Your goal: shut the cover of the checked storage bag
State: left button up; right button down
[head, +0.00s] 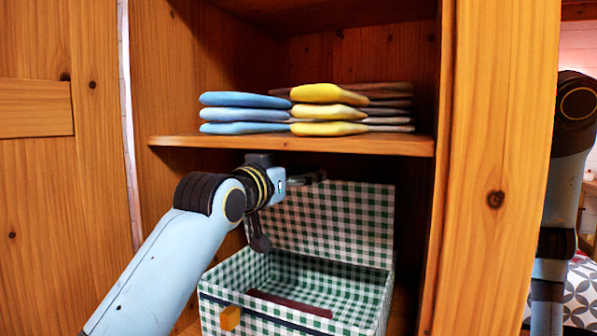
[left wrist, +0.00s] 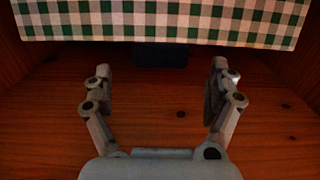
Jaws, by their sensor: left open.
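The green-and-white checked storage bag (head: 300,318) stands in the lower compartment of a wooden wardrobe. Its cover (head: 345,220) is open, standing up at the back and leaning slightly backward. My left gripper (head: 291,209) is open and empty at the upper left part of the cover, with one finger hanging in front of it. In the left wrist view my left gripper (left wrist: 160,68) has its fingers wide apart, and a checked panel (left wrist: 160,20) crosses the top beyond the fingertips. Contact with the cover cannot be told. My right gripper is out of view.
A shelf (head: 300,145) above holds folded blue, yellow and brown clothes. Wardrobe walls bound both sides closely. My right arm is at the far right.

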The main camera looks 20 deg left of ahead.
aim_at(300, 171)
pick_arm(q)
jog(key=shift+w, duration=1.65)
jog(key=shift+c, duration=0.2)
jog(key=c, duration=1.7)
jog(key=shift+s+f, duration=0.15)
jog(key=shift+s, duration=0.1)
